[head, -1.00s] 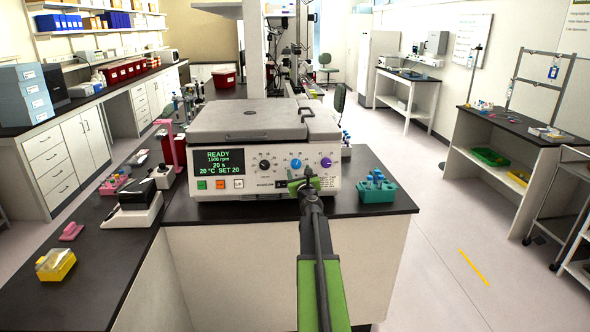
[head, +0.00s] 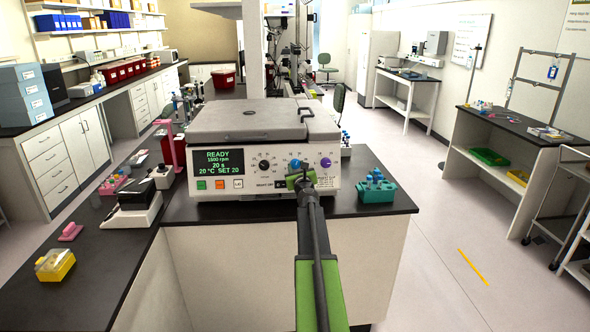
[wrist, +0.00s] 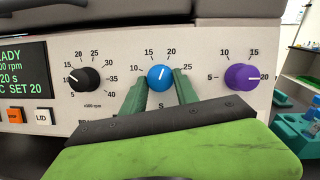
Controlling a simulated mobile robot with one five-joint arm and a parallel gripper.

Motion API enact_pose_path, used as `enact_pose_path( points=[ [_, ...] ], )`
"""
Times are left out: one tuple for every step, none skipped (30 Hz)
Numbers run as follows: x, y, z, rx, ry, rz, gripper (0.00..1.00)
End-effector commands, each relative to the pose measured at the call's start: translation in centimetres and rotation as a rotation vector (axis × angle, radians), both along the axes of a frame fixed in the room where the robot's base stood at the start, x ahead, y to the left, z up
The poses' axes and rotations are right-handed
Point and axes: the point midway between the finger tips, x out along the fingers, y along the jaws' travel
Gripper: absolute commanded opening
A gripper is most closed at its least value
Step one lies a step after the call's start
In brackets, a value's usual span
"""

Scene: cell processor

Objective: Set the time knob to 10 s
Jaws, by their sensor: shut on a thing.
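The cell processor (head: 250,188) stands on the dark bench with its panel facing me. Its screen (head: 218,162) reads READY, 1500 rpm, 20 s, 20 °C SET 20. The blue time knob (wrist: 159,77), with an "S" below it, has its white mark pointing up and slightly right, towards the 20. It also shows in the head view (head: 295,163). My gripper (wrist: 161,84) has its green fingers on either side of this knob, shut on it; in the head view the gripper (head: 301,180) is in front of the panel. The scale's lower left is hidden.
A black knob (wrist: 84,80) is left of the blue one and a purple knob (wrist: 243,77) is right of it, both close to my fingers. A teal tube rack (head: 376,188) stands right of the machine. Orange and white buttons (wrist: 43,116) are lower left.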

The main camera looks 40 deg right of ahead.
Motion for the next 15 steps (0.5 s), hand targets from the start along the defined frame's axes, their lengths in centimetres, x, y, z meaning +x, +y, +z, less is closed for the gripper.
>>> enact_pose_path(
  points=[
    [0.0,0.0,0.0,0.0,0.0,0.001,0.01],
    [0.0,0.0,0.0,0.0,0.0,0.001,0.0],
    [-0.1,1.5,0.0,0.0,0.0,0.004,0.0],
    [0.1,0.9,0.0,0.0,0.0,0.003,0.0],
    [0.1,0.7,0.0,-0.001,0.0,0.004,0.0],
    [0.1,0.5,0.0,-0.002,0.001,0.005,0.0],
    [0.2,0.4,0.0,-0.002,0.001,0.005,0.0],
    [0.2,0.4,0.0,-0.002,0.002,0.006,0.0],
    [0.2,0.3,0.0,-0.004,0.003,0.006,0.0],
    [0.2,0.3,0.0,-0.005,0.004,0.007,0.0],
    [0.2,0.2,0.0,-0.008,0.006,0.008,0.0],
    [0.2,0.2,0.1,-0.012,0.01,0.01,0.0],
    [0.2,0.2,0.1,-0.016,0.014,0.012,0.0],
    [0.2,0.1,0.1,-0.021,0.017,0.014,0.0],
    [0.2,0.1,0.1,-0.029,0.025,0.018,0.0]
  ],
)
